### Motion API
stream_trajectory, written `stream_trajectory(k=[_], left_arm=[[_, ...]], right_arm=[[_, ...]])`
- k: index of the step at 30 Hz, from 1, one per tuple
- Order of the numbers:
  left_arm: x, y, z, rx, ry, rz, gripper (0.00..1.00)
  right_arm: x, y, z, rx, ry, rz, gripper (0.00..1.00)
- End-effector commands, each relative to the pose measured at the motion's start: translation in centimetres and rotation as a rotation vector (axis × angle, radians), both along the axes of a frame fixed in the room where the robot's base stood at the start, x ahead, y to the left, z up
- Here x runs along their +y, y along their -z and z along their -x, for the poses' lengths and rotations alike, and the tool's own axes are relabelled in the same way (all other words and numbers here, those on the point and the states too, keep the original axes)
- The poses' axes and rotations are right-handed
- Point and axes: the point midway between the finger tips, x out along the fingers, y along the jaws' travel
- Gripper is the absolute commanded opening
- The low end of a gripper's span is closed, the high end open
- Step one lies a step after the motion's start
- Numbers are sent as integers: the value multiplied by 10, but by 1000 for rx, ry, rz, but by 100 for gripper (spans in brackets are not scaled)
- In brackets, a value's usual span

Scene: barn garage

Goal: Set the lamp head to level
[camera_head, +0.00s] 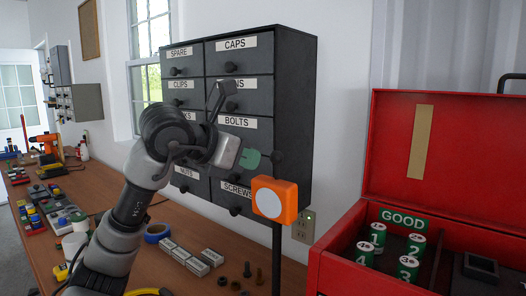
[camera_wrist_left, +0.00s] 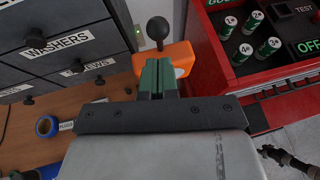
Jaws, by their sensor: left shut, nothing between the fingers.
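The lamp head (camera_head: 274,200) is an orange box with a round white face, on a thin black pole (camera_head: 277,258) in front of the drawer cabinet. It looks slightly tilted in the head view. A black ball knob (camera_head: 276,157) stands above it. In the wrist view the lamp head (camera_wrist_left: 182,56) and its knob (camera_wrist_left: 158,28) are just beyond my fingers. My left gripper (camera_head: 250,159) has green fingertips, shut and empty, beside the knob on its left in the head view. The fingertips (camera_wrist_left: 157,76) partly cover the lamp head; contact cannot be told.
The dark drawer cabinet (camera_head: 294,95) stands close behind my left gripper. An open red toolbox (camera_head: 345,235) with green-and-white cells is at the right. Blue tape (camera_head: 157,233), small boxes and bolts lie on the wooden bench. A dark gripper-like part (camera_wrist_left: 288,160) shows at the wrist view's lower right.

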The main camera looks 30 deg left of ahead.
Motion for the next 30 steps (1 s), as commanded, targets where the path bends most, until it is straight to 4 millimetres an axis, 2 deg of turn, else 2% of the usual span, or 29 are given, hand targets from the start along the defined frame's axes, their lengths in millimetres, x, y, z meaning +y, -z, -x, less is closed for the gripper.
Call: stream_trajectory(k=[1, 7, 21, 30], left_arm=[[-3, -3, -9, 2, 3, 4, 0], [-9, 2, -30, 1, 1, 1, 0], [-10, 4, -36, 1, 1, 0, 0], [-12, -1, -53, 77, 0, -6, 0]], right_arm=[[-1, -8, 0, 0, 0, 1, 43], [-2, -16, 0, -1, 0, 3, 43], [-5, -17, -2, -2, 3, 6, 43], [-5, -43, -4, -5, 3, 6, 43]])
